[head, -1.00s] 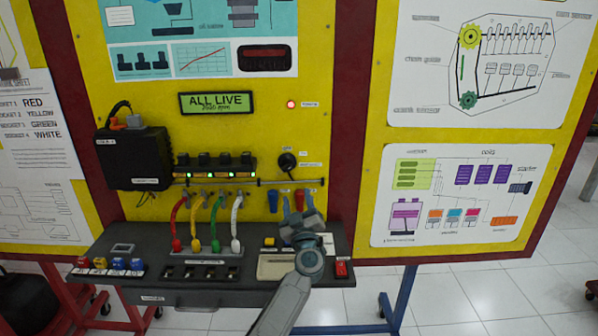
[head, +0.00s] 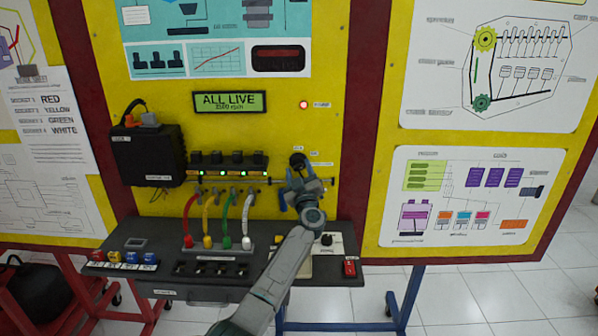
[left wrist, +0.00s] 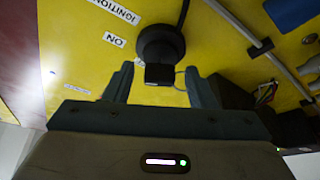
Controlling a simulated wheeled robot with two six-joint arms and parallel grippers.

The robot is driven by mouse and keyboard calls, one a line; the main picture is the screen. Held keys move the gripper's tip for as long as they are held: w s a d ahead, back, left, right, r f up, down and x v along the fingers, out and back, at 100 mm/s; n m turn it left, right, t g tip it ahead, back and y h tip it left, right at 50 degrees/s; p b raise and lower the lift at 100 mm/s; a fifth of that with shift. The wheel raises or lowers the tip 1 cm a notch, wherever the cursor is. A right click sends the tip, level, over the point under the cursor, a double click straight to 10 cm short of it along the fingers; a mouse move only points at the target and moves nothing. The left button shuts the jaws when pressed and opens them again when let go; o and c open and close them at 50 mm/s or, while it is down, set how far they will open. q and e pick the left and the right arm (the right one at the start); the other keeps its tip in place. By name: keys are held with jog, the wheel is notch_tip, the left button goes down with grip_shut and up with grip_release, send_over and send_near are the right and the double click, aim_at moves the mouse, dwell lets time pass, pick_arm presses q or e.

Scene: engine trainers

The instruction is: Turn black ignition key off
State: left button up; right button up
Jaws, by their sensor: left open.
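The black ignition key (head: 297,160) sits in its round black switch on the yellow panel, right of the green display. In the left wrist view the key (left wrist: 159,73) juts from the switch (left wrist: 160,43), near white labels reading IGNITION and ON. My left gripper (head: 304,177) is just below the switch in the head view, partly covering that area. In the left wrist view my left gripper (left wrist: 160,84) is open, with one finger on each side of the key's end and a gap visible on both sides. My right gripper is not in view.
The display (head: 230,101) reads ALL LIVE, and a red lamp (head: 304,104) glows to its right. A metal rail (left wrist: 240,25) runs near the switch. Coloured leads (head: 225,220) hang left of my arm above the grey shelf (head: 130,279).

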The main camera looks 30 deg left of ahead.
pick_arm(q)
jog(key=c, duration=1)
